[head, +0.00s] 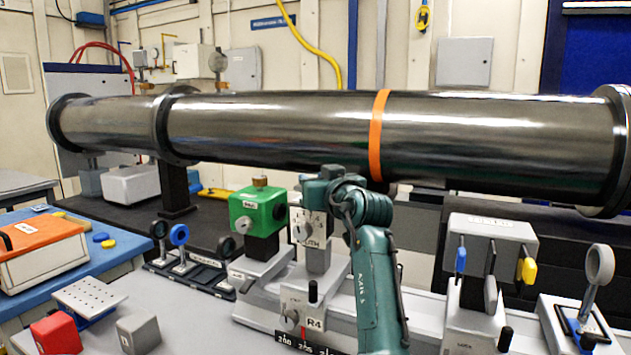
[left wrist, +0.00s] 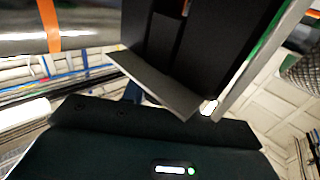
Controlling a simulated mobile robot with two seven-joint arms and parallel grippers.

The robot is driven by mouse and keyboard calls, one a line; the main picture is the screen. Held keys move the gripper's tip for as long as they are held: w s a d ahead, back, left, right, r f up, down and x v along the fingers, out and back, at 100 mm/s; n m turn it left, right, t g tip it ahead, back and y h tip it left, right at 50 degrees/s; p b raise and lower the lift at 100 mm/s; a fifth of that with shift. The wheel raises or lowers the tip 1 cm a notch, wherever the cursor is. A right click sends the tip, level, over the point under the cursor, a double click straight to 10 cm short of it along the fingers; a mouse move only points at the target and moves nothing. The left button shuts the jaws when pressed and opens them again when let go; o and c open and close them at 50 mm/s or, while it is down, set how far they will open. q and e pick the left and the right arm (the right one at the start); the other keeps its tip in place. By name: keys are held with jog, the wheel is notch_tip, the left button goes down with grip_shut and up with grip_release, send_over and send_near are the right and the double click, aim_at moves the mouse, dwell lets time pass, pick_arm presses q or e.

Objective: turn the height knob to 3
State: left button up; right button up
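A silver stage column (head: 318,250) stands on the rail in the middle of the head view. Its upper block carries a grey dial knob (head: 301,231) with a partly hidden label ending in "TH". No label reading "height" is legible, and I cannot read any setting. My left gripper (head: 318,186) is over the top of the column, beside the green box (head: 258,211); its fingers are not clear. In the left wrist view dark blocks with a grey edge fill the top, and I cannot tell whether the gripper is open. My right gripper is not in view.
A long dark beam pipe (head: 270,128) with an orange band runs close behind my left gripper. Lens holders (head: 180,240) stand left of the column. A switch box (head: 488,240) with blue and yellow levers stands right. A red block (head: 56,333) and grey block (head: 138,333) lie front left.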

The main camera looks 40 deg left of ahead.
pick_arm(q)
jog(key=c, duration=0.5)
jog(key=shift+o, duration=0.2)
